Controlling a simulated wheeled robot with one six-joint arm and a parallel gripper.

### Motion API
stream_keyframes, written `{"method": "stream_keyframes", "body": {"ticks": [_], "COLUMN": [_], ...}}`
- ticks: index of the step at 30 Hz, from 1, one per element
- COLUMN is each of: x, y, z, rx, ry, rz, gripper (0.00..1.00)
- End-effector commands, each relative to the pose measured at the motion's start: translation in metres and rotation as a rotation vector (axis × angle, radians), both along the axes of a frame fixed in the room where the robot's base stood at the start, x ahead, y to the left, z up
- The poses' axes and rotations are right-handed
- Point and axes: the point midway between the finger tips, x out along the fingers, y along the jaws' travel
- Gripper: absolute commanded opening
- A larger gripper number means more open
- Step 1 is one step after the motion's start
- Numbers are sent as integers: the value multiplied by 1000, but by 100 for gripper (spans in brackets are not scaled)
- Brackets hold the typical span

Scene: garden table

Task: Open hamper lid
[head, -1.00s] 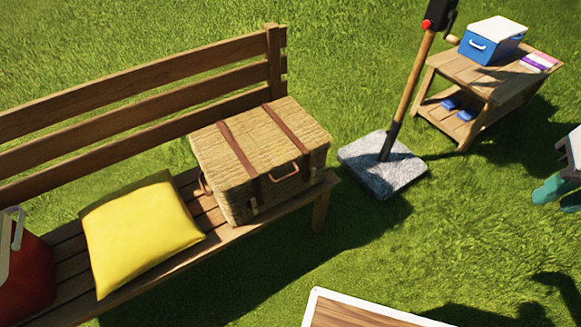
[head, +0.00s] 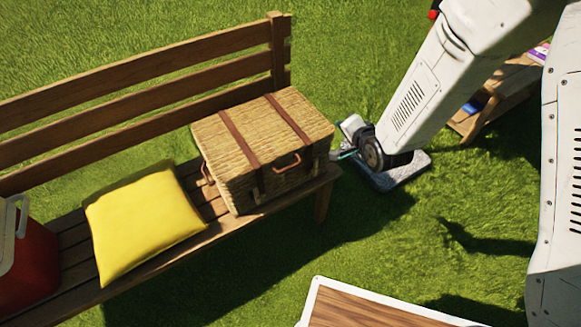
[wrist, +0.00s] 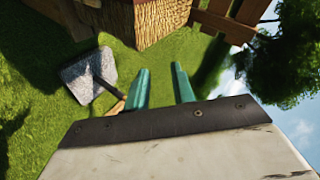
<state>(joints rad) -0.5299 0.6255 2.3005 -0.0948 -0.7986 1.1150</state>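The wicker hamper (head: 262,150) sits on the bench seat with its lid (head: 240,125) down. Two brown straps cross the lid, and a brown handle (head: 287,163) is on its front. My gripper (head: 343,155) is just right of the hamper's right end, partly hidden by my wrist; I cannot tell from the head view whether it touches. In the wrist view its two teal fingers (wrist: 161,75) are apart with nothing between them. The hamper's wicker side (wrist: 155,18) shows there at the top, beyond the fingertips.
The wooden bench (head: 150,85) has a backrest behind the hamper. A yellow cushion (head: 145,220) and a red cooler (head: 22,255) are left of it. A stone base (head: 410,172) with a pole stands right, a side table (head: 500,100) beyond. A white-edged wooden top (head: 350,310) is in front.

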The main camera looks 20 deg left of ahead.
Motion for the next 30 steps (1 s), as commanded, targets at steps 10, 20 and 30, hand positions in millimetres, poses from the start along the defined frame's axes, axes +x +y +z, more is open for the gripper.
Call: {"method": "stream_keyframes", "body": {"ticks": [10, 20, 30], "x": [-75, -103, -70], "y": [73, 87, 125], "z": [-115, -143, -153], "rx": [415, 564, 563], "ry": [24, 45, 42], "rz": [49, 70, 69], "gripper": [25, 25, 25]}}
